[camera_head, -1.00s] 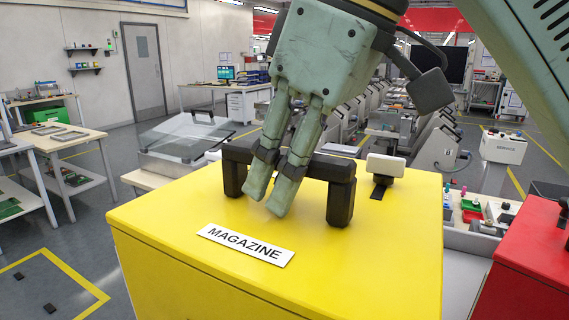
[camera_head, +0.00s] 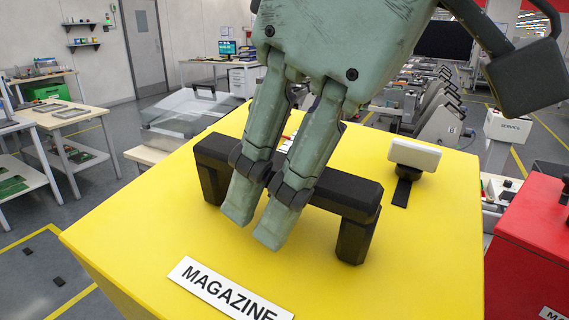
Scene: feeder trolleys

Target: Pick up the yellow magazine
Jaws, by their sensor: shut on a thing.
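The yellow magazine (camera_head: 425,255) is a large box that fills the lower middle of the view. A white label reading MAGAZINE (camera_head: 222,293) lies on its top near the front. A black bar handle (camera_head: 340,194) on two posts stands on the top. My gripper (camera_head: 254,228) is shut on the handle, with its green fingers crossing the bar near its middle and their tips pointing down toward the yellow top. The far side of the grip is hidden behind the fingers.
A small white block on a black strip (camera_head: 414,154) sits on the magazine's top, right of the handle. A red box (camera_head: 535,230) stands close at the right. Tables (camera_head: 75,118) are at the left. The grey floor at lower left shows yellow lines.

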